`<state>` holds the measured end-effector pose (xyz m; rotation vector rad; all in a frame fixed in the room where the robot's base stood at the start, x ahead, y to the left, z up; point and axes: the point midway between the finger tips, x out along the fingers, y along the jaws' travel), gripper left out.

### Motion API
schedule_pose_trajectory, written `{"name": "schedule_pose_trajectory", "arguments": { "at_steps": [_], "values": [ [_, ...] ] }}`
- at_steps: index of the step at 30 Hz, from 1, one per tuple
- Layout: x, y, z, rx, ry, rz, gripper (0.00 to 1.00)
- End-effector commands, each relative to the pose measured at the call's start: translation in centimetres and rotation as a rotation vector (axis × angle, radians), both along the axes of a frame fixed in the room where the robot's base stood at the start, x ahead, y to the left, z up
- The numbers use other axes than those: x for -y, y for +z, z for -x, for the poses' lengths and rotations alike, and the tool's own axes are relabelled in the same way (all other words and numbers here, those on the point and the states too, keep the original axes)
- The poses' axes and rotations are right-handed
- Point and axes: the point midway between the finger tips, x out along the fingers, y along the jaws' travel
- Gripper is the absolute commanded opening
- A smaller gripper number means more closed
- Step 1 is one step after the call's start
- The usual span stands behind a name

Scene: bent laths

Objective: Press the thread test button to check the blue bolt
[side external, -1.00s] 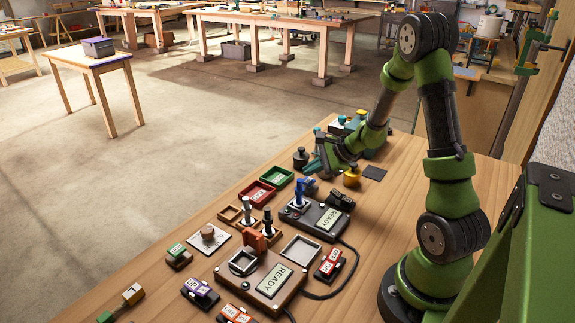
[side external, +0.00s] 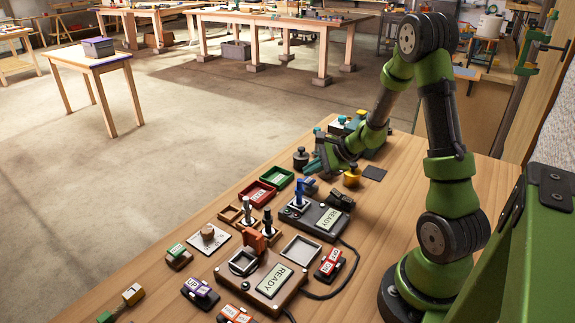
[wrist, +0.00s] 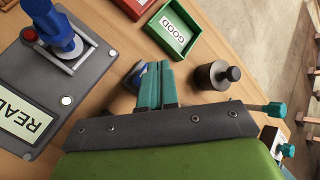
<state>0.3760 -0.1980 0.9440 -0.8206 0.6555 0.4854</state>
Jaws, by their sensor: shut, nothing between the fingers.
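The thread tester (side external: 313,218) is a dark grey box on the bench, with a pale screen reading READY (side external: 331,218). A blue upright part (side external: 299,187) stands over its square nest; it also shows in the wrist view (wrist: 58,28). A red button (wrist: 29,34) sits on the box beside the nest. I cannot tell whether the blue bolt is in the nest. My gripper (wrist: 158,68) is shut and empty, right of the tester in the wrist view. A small dark blue thing (wrist: 137,76) is partly hidden behind its fingers. In the side view, my gripper (side external: 310,167) is beyond the tester.
A green tray marked GOOD (wrist: 174,28) and a red tray (side external: 257,192) lie near the tester. A dark knobbed weight (wrist: 216,75) stands right of my fingers. A second tester with an orange part (side external: 255,241) also reads READY. Cables trail across the bench.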

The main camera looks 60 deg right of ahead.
Motion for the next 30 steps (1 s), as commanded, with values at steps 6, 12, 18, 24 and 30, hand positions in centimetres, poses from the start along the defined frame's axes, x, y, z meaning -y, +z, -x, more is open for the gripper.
{"name": "schedule_pose_trajectory", "arguments": {
  "at_steps": [6,12,18,24,30],
  "values": [
    [0.0,-0.5,0.0,-0.001,0.0,-0.001,0.0],
    [0.0,-0.9,0.0,-0.001,0.001,0.0,0.0],
    [0.0,-0.9,0.0,0.0,0.0,0.0,0.0],
    [0.0,-1.0,0.0,0.0,0.0,0.0,0.0],
    [0.0,-1.2,0.0,0.0,0.0,-0.001,0.0]
  ]
}}
